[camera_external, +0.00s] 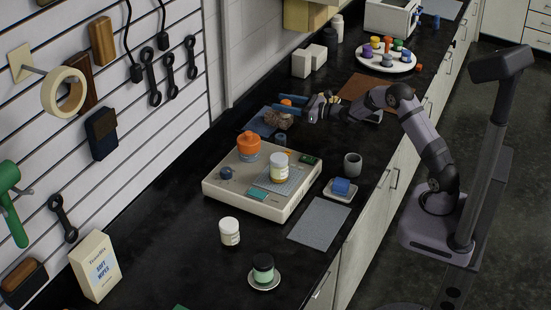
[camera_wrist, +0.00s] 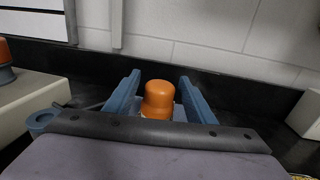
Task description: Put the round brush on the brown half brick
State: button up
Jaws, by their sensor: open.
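An orange, dome-topped object (camera_wrist: 158,98), which looks like the handle of the round brush, stands between my gripper's blue fingers in the wrist view. A pale part shows below the dome; its lower end is hidden. My gripper (camera_external: 287,105) is open, with a finger on each side and visible gaps. In the external view a rough brown shape (camera_external: 278,119) sits at the fingers over a blue cloth (camera_external: 259,124). I cannot tell whether it is the brush's bristles or the brown half brick. I make out no other clear half brick.
A cream scale (camera_external: 222,190) with an orange jar (camera_external: 248,142) and a white jar (camera_external: 279,168) stands nearby. Pale blocks (camera_external: 302,63), a brown mat (camera_external: 357,88) and a round tray (camera_external: 386,62) lie beyond. A grey cup (camera_external: 352,164) stands near the front edge.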

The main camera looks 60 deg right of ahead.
jog(key=s+d+b, duration=0.1)
jog(key=s+b, duration=0.1)
jog(key=s, duration=0.7)
jog(key=shift+s+d, duration=0.15)
